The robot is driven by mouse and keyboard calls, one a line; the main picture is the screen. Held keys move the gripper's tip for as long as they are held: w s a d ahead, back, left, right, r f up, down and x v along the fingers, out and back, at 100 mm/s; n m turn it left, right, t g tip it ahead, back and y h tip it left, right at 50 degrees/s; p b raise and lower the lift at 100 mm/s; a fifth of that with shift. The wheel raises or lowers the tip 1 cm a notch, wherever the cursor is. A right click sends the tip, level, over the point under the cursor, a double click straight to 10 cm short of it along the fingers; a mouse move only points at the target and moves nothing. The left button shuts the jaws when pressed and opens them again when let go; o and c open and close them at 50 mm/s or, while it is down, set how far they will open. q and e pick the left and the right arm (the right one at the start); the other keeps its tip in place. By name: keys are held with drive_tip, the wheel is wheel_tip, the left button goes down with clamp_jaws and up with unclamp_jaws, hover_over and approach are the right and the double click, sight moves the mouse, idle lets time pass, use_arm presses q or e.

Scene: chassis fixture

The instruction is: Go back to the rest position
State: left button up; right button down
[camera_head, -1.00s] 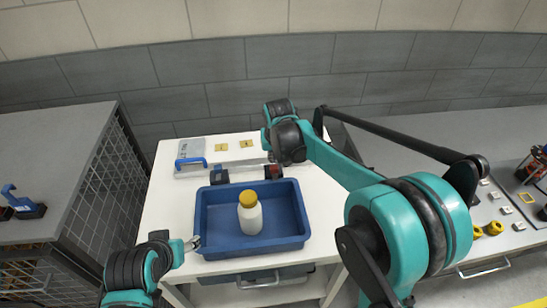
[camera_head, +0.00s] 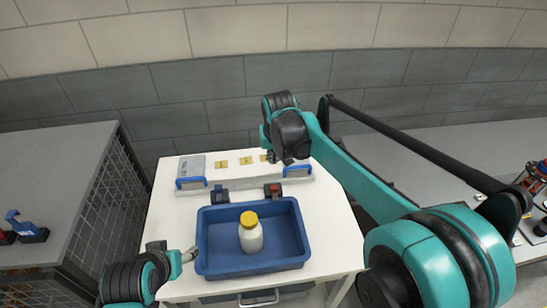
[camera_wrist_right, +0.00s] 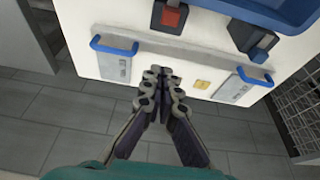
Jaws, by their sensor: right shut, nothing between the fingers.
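My right gripper (camera_wrist_right: 160,85) shows in the right wrist view with its fingers together and nothing between them. It points toward the white table (camera_wrist_right: 195,30) and looks clear of it. In the head view, the right arm reaches in from the right, with its dark wrist (camera_head: 290,132) over the table's far edge and the fingers mostly hidden. My left gripper (camera_head: 189,255) is at the left side of the blue tray (camera_head: 202,232); its fingers are too small to judge. A white bottle with a yellow cap (camera_head: 251,238) stands upright in the tray.
A pale fixture strip with blue-handled plates (camera_head: 191,172) and yellow tags (camera_head: 221,165) lies along the table's far side. Two dark blocks (camera_head: 219,195) stand behind the tray. A grey cabinet (camera_head: 50,170) is left; a grey bench (camera_head: 440,150) is right.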

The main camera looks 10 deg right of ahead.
use_arm(q)
drive_tip(key=shift+f+b, duration=0.9)
use_arm(e)
drive_tip(key=s+d+f+t, duration=0.1)
drive_tip(key=s+d+f, duration=0.1)
drive_tip(key=s, duration=0.6)
drive_tip(key=s+d+f+t, duration=0.1)
drive_tip(key=s+d+f, duration=0.1)
drive_tip(key=s, duration=0.6)
drive_tip(key=s+d+f+t, duration=0.1)
drive_tip(key=s+d, duration=0.3)
drive_tip(key=s, duration=0.5)
drive_tip(key=shift+f, duration=0.4)
use_arm(q)
drive_tip(key=shift+c, duration=0.3)
